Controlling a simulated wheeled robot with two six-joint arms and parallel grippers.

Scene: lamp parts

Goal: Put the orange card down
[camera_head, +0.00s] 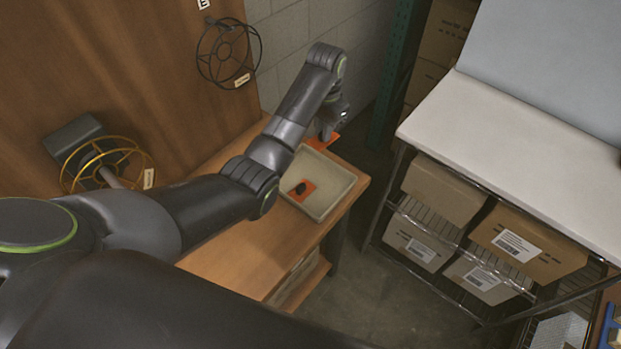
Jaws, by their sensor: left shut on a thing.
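My left gripper (327,134) is at the far end of the left arm, shut on an orange card (322,143). It holds the card above the far rim of a beige tray (345,187); I cannot tell whether card and rim touch. A second orange card (297,196) with a dark oval mark or object on it lies inside the tray, toward its near left side. The tray stands on a wooden table (232,250). My arm hides part of the tray's left side. My right gripper is not in view.
A wooden panel (150,60) at the left carries a black wire ring frame (229,53) and a yellow one (103,164). On the right, a white-topped bench (500,130) stands over wire shelves with cardboard boxes (526,241). Bare floor lies between table and bench.

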